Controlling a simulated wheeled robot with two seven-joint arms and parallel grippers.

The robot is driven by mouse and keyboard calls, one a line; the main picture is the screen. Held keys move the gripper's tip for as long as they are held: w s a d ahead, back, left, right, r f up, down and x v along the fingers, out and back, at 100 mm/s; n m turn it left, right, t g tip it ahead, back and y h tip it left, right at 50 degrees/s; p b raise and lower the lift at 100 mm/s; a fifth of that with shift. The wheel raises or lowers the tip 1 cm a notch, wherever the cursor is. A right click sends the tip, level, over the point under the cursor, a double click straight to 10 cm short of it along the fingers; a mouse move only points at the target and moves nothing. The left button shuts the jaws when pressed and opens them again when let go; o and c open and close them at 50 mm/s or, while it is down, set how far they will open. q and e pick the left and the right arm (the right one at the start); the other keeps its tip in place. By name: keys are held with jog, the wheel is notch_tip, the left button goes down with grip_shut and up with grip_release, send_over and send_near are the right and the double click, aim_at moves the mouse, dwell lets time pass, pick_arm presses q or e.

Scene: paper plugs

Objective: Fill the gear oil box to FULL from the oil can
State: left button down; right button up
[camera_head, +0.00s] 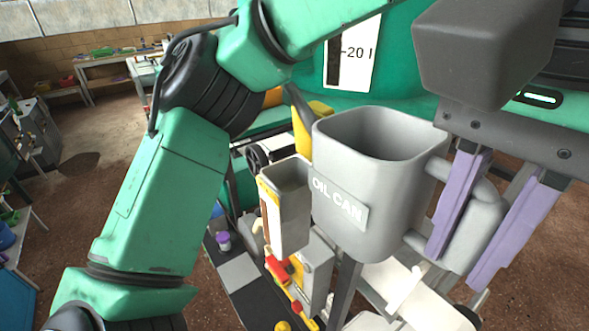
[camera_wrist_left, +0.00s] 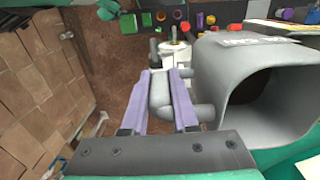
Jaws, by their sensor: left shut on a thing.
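The oil can (camera_head: 370,225) is a grey, open-topped vessel with an OIL CAN label, roughly upright in the middle of the head view. It also shows at the right of the left wrist view (camera_wrist_left: 212,75). My left gripper (camera_head: 455,262) has purple fingers and is shut on the can's grey handle (camera_wrist_left: 161,95). A narrow grey open-topped box (camera_head: 290,222) with a yellow-edged brown strip, likely the gear oil box, stands left of the can, partly hidden by it. No oil level is readable. My right gripper is not in view.
Behind the can are a green machine body with a white sign (camera_head: 362,55) and a yellow part (camera_head: 305,135). Below lies a dark bench with a purple-capped item (camera_head: 223,241) and red and yellow parts (camera_head: 280,272). Brown floor is open at left.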

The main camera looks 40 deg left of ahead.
pick_arm(q)
jog(key=shift+d+f+y, duration=0.1)
jog(key=shift+f+y, duration=0.3)
jog(key=shift+f, duration=0.3)
jog(key=shift+w+a+r, duration=0.1)
jog(key=shift+a+r, duration=0.1)
jog(key=shift+r, duration=1.45)
jog(key=shift+d+r, duration=0.15)
jog(key=shift+r, duration=0.25)
